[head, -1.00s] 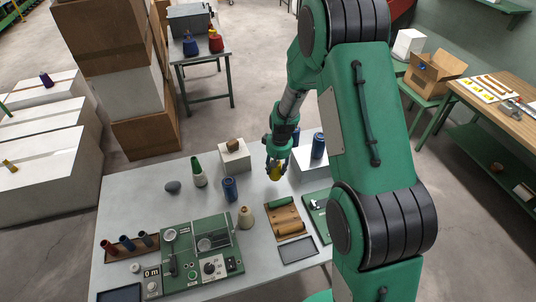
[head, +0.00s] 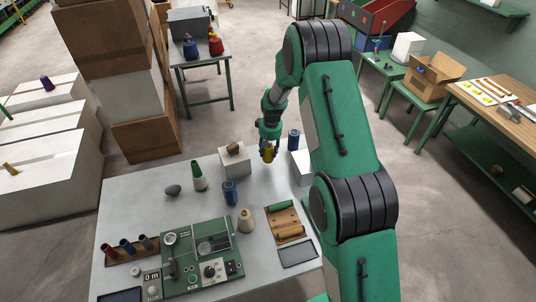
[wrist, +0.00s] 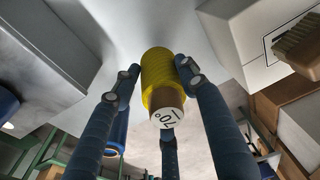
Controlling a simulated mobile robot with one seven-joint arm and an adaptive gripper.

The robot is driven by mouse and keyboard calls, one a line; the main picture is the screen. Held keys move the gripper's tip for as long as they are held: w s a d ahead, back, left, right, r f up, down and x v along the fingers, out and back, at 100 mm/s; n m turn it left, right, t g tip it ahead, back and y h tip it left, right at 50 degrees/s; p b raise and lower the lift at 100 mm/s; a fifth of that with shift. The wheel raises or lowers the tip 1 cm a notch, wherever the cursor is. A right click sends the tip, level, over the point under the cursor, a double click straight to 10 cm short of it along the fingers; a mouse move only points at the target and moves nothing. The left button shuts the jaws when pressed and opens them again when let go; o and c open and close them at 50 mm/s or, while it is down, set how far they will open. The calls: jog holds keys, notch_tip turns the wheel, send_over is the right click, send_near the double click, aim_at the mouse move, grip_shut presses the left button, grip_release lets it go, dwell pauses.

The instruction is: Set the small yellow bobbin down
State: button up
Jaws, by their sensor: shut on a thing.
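The small yellow bobbin (head: 269,154) is upright in my gripper (head: 268,148), over the far part of the grey table (head: 140,204). In the wrist view the bobbin (wrist: 158,70) shows yellow winding and a pale end marked with figures. My gripper (wrist: 160,78) is shut on it, its dark fingers around its sides. The bobbin's far end is close to the pale surface, but I cannot tell whether it touches.
A white block with a brown brush (head: 233,148) stands left of my gripper. A blue bobbin (head: 293,139) and another white block (head: 301,166) stand to the right. A blue spool (head: 230,192), a cream cone (head: 246,220) and a wooden rack (head: 283,237) are nearer.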

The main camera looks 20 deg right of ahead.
aim_at(268, 153)
jog(key=shift+w, duration=0.45)
jog(key=shift+f, duration=0.15)
jog(key=shift+f, duration=1.65)
jog(key=shift+f, duration=0.15)
jog(key=o, duration=1.3)
jog(key=shift+s+d+r, duration=0.1)
jog(key=shift+s+r, duration=0.15)
jog(key=shift+r, duration=1.8)
jog(key=shift+s+r, duration=0.25)
jog(key=shift+r, duration=1.75)
jog(key=shift+s+d+r, duration=0.1)
jog(key=shift+s+r, duration=0.15)
jog(key=shift+r, duration=1.8)
